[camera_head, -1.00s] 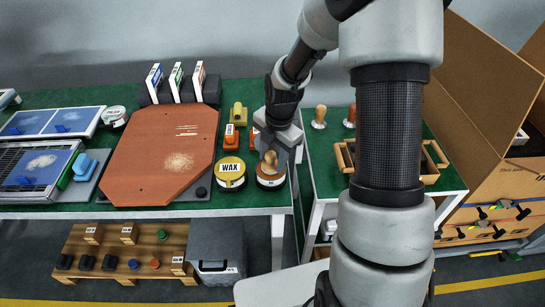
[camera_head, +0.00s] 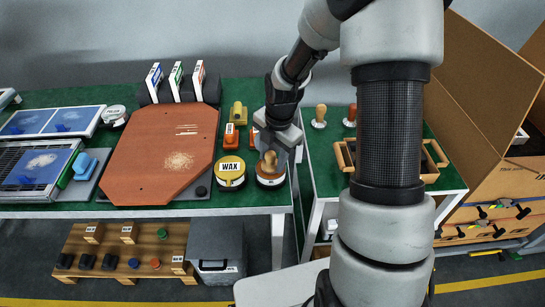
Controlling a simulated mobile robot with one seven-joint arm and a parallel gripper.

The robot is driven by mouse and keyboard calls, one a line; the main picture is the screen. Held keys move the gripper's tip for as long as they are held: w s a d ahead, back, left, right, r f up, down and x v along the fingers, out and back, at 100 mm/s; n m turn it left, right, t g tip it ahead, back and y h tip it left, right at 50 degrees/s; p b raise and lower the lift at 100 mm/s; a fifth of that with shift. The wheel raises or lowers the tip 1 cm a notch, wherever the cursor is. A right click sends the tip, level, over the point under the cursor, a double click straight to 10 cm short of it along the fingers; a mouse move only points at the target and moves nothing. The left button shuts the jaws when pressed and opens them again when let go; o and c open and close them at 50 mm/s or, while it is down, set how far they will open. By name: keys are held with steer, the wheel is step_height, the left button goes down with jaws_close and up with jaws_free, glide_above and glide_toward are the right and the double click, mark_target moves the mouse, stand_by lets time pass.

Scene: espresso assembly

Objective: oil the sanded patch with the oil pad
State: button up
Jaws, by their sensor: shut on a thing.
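The sanded patch (camera_head: 179,161) is a pale speckled spot on the brown octagonal board (camera_head: 140,165), which lies on the green-topped bench. My gripper (camera_head: 271,150) points down at the right end of the bench. It is shut on the wooden knob of what looks like the oil pad (camera_head: 270,160). The pad sits in or just over a round tin (camera_head: 271,181) with an orange-brown band. The fingertips are partly hidden by the gripper body, and I cannot tell whether the pad touches the tin.
A yellow WAX tin (camera_head: 230,172) stands between the board and my gripper. Orange (camera_head: 230,137) and yellow (camera_head: 239,114) blocks stand behind it. Upright colored cards (camera_head: 178,82) stand behind the board. A wooden tray (camera_head: 430,165) is on the right-hand table.

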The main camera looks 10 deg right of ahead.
mark_target(270, 152)
steer(key=shift+r+p, duration=3.05)
steer(key=shift+r, duration=0.45)
